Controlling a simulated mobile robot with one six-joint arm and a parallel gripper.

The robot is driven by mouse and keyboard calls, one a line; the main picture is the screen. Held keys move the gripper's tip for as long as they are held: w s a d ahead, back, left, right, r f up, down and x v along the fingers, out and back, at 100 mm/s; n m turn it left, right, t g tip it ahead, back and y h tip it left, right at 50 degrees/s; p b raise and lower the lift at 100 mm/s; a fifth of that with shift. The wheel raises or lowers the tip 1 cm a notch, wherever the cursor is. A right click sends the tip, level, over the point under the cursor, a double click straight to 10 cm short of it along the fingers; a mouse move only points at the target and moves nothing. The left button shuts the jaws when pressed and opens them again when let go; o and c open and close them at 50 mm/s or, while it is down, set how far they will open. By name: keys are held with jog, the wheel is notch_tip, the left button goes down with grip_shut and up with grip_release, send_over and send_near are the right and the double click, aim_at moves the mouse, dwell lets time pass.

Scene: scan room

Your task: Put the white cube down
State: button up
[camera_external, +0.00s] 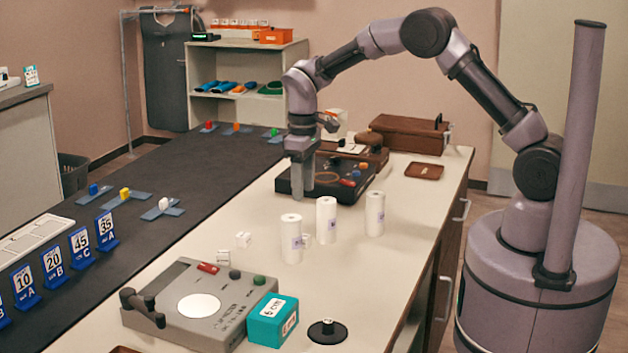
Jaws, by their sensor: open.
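My gripper (302,192) points down over the far part of the pale counter (262,215), at the near left edge of a dark tray. Its jaws are open, and I see nothing held between them.
Three white rolls, including one (291,238) at left, stand upright mid-counter. The dark tray (345,193) holds small items. A grey device (195,308) and teal box (272,321) stand nearer. Dark belt (150,240) at left carries colored pieces on blue stands and numbered blue signs.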

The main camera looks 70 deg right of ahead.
jog(key=s+a+r+t, duration=0.1)
jog(key=s+a+r, duration=0.25)
jog(key=r, duration=0.55)
jog(key=s+a+r+m+t, duration=0.1)
jog(key=s+a+r, duration=0.1)
jog(key=s+r, duration=0.3)
jog(key=s+a+r+m+t+y, duration=0.1)
jog(key=s+r, duration=0.4)
jog(key=s, duration=0.8)
jog(key=shift+s+a+r+m+t, duration=0.2)
jog(key=shift+s+a+m+t, duration=0.3)
jog(key=shift+a, duration=0.6)
jog(key=shift+m+t+y, duration=0.5)
jog(key=shift+m+t, duration=0.1)
jog(key=shift+t, duration=0.3)
jog(key=s, duration=0.3)
jog(key=s+a+f, duration=0.1)
jog(key=s, duration=0.1)
jog(key=s+a, duration=0.1)
jog(key=s, duration=0.2)
jog(key=shift+s+f, duration=0.35)
jog(key=shift+c, duration=1.1)
jog(key=shift+f, duration=0.1)
jog(key=shift+a, duration=0.1)
